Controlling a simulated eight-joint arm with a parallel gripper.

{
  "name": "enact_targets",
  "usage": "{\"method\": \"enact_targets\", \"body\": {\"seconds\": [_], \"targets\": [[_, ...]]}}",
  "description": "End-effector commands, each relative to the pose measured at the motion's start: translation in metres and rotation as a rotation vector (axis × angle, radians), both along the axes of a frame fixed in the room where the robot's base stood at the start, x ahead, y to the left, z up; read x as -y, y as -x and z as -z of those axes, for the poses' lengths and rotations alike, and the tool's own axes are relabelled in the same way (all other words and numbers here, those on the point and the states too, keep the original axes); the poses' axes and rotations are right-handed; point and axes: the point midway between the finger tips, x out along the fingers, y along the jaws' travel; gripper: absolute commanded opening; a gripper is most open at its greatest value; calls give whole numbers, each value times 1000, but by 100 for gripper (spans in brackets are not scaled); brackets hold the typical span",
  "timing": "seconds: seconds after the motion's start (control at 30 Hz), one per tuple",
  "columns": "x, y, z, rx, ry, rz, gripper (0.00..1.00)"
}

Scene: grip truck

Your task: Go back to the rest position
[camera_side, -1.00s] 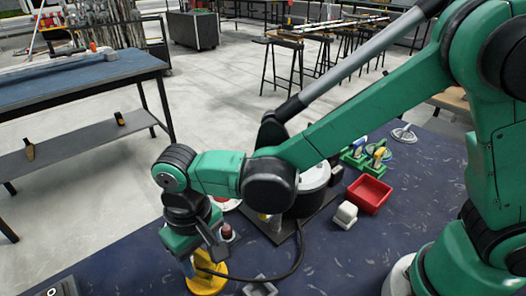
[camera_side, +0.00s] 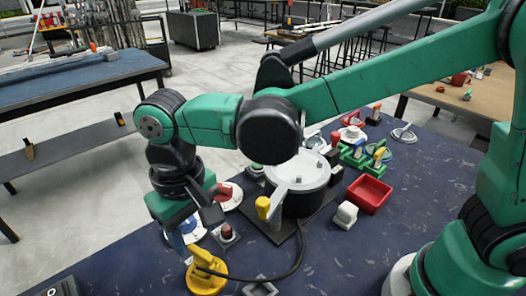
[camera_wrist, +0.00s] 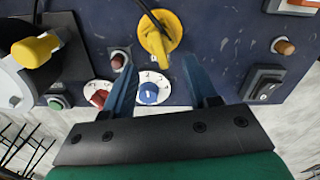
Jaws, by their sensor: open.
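My gripper (camera_side: 190,230) hangs above the dark blue table at the near left, with its fingers apart and nothing between them. In the wrist view my gripper (camera_wrist: 158,68) shows two blue fingers spread wide. A yellow rotary handle (camera_side: 207,276) stands on the table just below and to the right of the fingers in the side view. In the wrist view the yellow handle (camera_wrist: 162,30) lies beyond the fingertips, apart from them. A white dial with a blue knob (camera_wrist: 150,92) shows between the fingers.
A black and white drum (camera_side: 305,200) with a yellow-tipped lever (camera_side: 263,207) stands right of my gripper. A red button (camera_side: 227,233), a red tray (camera_side: 369,194) and a white block (camera_side: 345,215) are on the table. A black cable (camera_side: 285,272) runs to the yellow handle.

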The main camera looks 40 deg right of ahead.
Motion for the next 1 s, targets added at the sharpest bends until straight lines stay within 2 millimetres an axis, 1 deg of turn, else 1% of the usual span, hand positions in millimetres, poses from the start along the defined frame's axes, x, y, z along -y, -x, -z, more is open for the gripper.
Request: {"method": "enact_targets", "body": {"seconds": [0.1,0.2,0.47,0.57,0.67,0.73,0.87,0.9,1.0], "targets": [[0,0,-9,0,0,0,53],[0,0,-13,0,0,0,53],[0,0,-14,0,0,0,53],[5,-1,-16,8,-6,6,53],[24,-5,-22,44,-31,22,53],[46,-9,-29,92,-58,42,53],[99,-10,-40,225,-103,83,53],[115,-8,-42,269,-110,95,53],[151,-2,-43,382,-114,123,53]]}}
